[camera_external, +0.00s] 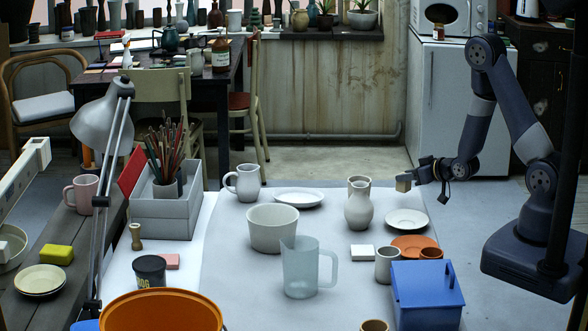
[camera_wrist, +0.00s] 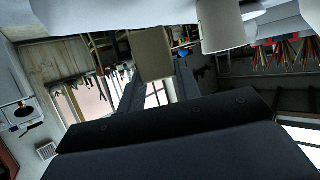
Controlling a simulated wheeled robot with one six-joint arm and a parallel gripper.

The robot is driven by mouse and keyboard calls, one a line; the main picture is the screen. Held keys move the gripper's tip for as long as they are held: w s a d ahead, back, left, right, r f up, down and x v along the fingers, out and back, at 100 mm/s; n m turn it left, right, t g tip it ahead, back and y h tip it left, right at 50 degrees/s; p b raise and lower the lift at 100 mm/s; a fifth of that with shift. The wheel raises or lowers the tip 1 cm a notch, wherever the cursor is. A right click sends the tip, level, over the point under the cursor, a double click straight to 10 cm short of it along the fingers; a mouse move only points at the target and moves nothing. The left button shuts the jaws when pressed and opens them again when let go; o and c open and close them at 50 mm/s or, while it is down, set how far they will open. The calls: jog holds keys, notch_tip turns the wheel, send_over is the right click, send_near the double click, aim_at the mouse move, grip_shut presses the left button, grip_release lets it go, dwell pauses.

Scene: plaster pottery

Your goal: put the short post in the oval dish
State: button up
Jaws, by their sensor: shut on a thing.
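The short post (camera_external: 403,183) is a small tan block held at the tip of my gripper (camera_external: 413,178), above the table's back right. In the wrist view the post (camera_wrist: 152,54) sits between the two dark fingers of my gripper (camera_wrist: 156,78), which is shut on it. The oval dish (camera_external: 299,198) appears to be the wide, shallow white dish at the back middle of the table, well left of my gripper. It looks empty. A rounder white saucer (camera_external: 406,219) lies below and close to my gripper in the picture.
A white jug (camera_external: 359,211) and a cup behind it stand between my gripper and the dish. A white pitcher (camera_external: 244,183) stands left of the dish, and a white tub (camera_external: 272,229) in front of it. A blue box (camera_external: 427,296) stands front right.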

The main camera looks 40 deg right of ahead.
jog(key=w+a+r+n+y+p, duration=0.3)
jog(key=a+r+y+p, duration=0.1)
jog(key=a+r, duration=0.1)
jog(key=n+g+y+b, duration=0.8)
jog(key=n+b, duration=0.2)
jog(key=b, duration=0.1)
send_over(298, 199)
jog(key=s, duration=0.2)
notch_tip(298, 199, down, 8)
jog(key=shift+f, duration=0.1)
jog(key=shift+f, duration=0.1)
jog(key=o, duration=1)
jog(key=shift+h, duration=0.3)
